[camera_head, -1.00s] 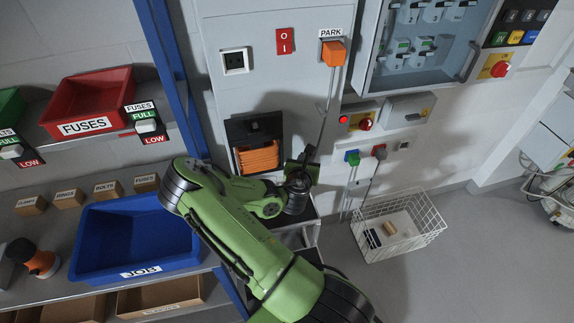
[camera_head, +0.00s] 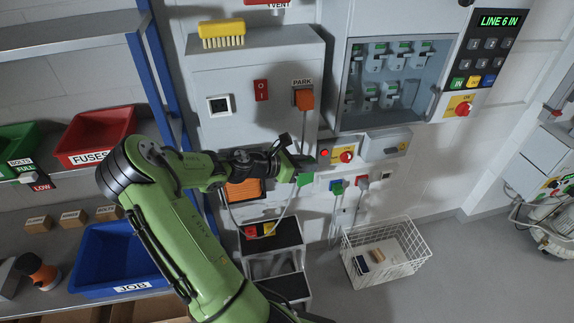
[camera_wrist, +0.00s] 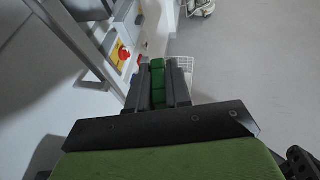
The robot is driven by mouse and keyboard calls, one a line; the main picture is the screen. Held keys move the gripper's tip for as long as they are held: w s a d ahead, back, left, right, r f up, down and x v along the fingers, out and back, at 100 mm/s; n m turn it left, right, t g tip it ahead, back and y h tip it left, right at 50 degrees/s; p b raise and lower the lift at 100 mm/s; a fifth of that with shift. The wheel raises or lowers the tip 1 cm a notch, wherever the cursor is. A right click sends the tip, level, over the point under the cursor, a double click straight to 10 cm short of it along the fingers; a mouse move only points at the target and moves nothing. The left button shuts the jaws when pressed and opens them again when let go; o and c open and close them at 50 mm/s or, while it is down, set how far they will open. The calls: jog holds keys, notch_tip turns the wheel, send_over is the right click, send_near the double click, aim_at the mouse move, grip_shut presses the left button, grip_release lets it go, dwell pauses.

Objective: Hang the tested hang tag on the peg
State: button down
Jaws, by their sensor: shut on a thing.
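My gripper (camera_head: 299,162) is in front of the grey panel, to the right of the orange-slatted opening. It is shut on a green piece (camera_head: 305,179), which shows just below the jaws. In the wrist view the green piece (camera_wrist: 158,80) sits between the two dark fingers. I take it for the hang tag, but no writing on it is readable. No peg can be clearly made out.
An orange plug (camera_head: 304,99) sits under the PARK label. A white wire basket (camera_head: 385,250) stands on the floor. A thin cable loops below my arm.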

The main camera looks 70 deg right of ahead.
aim_at(296, 146)
jog(key=shift+w+d+b, duration=0.35)
jog(key=shift+w+d, duration=0.35)
jog(key=shift+d, duration=0.3)
jog(key=shift+w+d+b, duration=0.3)
jog(key=shift+w+d, duration=0.4)
jog(key=shift+d, duration=0.25)
jog(key=shift+w+d+b, duration=0.35)
jog(key=shift+w+d, duration=0.35)
jog(key=shift+d, duration=0.3)
jog(key=shift+w+d+p, duration=0.2)
jog(key=shift+w+p, duration=0.05)
jog(key=shift+p, duration=0.3)
jog(key=shift+w+d+f+p, duration=0.1)
jog(key=shift+f+p, duration=0.05)
jog(key=shift+p, duration=0.15)
jog(key=shift+f, duration=0.2)
jog(key=c, duration=1.1)
grip_release()
jog(key=shift+o, duration=0.6)
jog(key=p+v, duration=0.1)
jog(key=v, duration=1.4)
jog(key=shift+s+a+m+g+y, duration=0.25)
jog(key=shift+a+m+g+y, duration=0.05)
jog(key=shift+m+y, duration=0.1)
jog(key=shift+s+a+r, duration=0.15)
jog(key=shift+a+r, duration=0.1)
jog(key=shift+a, duration=0.15)
